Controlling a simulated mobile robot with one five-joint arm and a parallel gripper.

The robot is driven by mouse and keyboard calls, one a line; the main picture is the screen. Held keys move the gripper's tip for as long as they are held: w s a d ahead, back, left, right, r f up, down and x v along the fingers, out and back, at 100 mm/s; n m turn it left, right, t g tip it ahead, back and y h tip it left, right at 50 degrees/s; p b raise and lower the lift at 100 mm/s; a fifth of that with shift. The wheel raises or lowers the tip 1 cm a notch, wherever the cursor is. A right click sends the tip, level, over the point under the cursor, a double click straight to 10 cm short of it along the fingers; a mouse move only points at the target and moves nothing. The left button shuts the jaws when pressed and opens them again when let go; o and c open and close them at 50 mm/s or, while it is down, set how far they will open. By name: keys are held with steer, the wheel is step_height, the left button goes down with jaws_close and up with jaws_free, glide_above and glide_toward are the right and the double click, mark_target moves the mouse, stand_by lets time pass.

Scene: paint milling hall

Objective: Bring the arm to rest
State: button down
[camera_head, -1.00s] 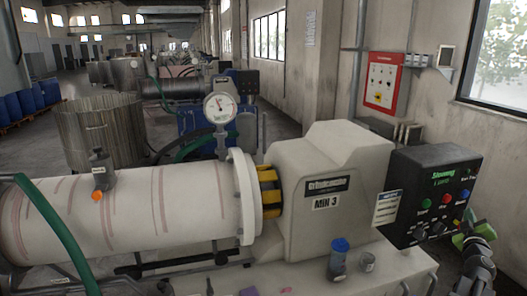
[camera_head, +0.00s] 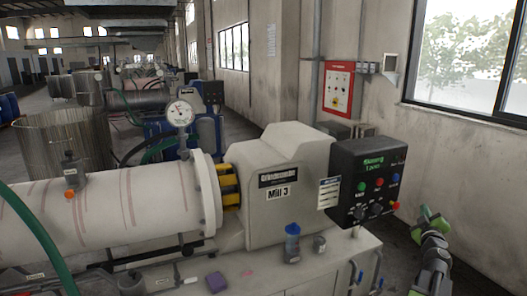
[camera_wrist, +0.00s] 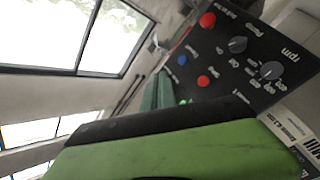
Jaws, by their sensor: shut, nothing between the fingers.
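My gripper (camera_head: 430,216) is at the right of the head view, green at its tip, raised to the right of the black control box (camera_head: 347,205). It stands apart from the box in the picture. In the wrist view my gripper's green fingers (camera_wrist: 163,112) are shut with nothing between them. The same control box (camera_wrist: 238,60) shows behind them, tilted, with its knobs and red, blue and green buttons. Most of my arm is cut off or hidden in the head view.
A white mill (camera_head: 285,205) marked "Mill 3" stands centre, its drum (camera_head: 120,215) to the left. A wall with a window (camera_head: 465,50) is at the right.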

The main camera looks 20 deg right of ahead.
steer(key=w+a+n+t+y, duration=0.3)
steer(key=w+a+t+y, duration=0.15)
steer(key=w+a, duration=1.65)
steer(key=w+a+f+m+g+y, duration=0.1)
steer(key=w+a+f, duration=0.15)
steer(key=a, duration=0.65)
steer(key=w+a+f+m+g+y, duration=0.15)
steer(key=w+a, duration=0.25)
steer(key=a, duration=0.5)
steer(key=w+a+f+m+g, duration=0.1)
steer(key=w+a+f, duration=0.25)
steer(key=a, duration=0.55)
steer(key=s+a+f+m+g+y, duration=0.25)
steer(key=s+a+f+g, duration=0.5)
steer(key=a+f, duration=0.6)
steer(key=s+a+f+n+g+y, duration=0.1)
steer(key=s+a+f+g+y, duration=0.1)
steer(key=s, duration=0.5)
steer(key=s+a+f+n+g+y, duration=0.1)
steer(key=s+a+f+g, duration=0.1)
steer(key=s, duration=0.6)
steer(key=a+g, duration=0.1)
steer(key=g, duration=0.1)
steer(key=shift+a+f+g+y, duration=0.35)
steer(key=shift+a+f, duration=0.05)
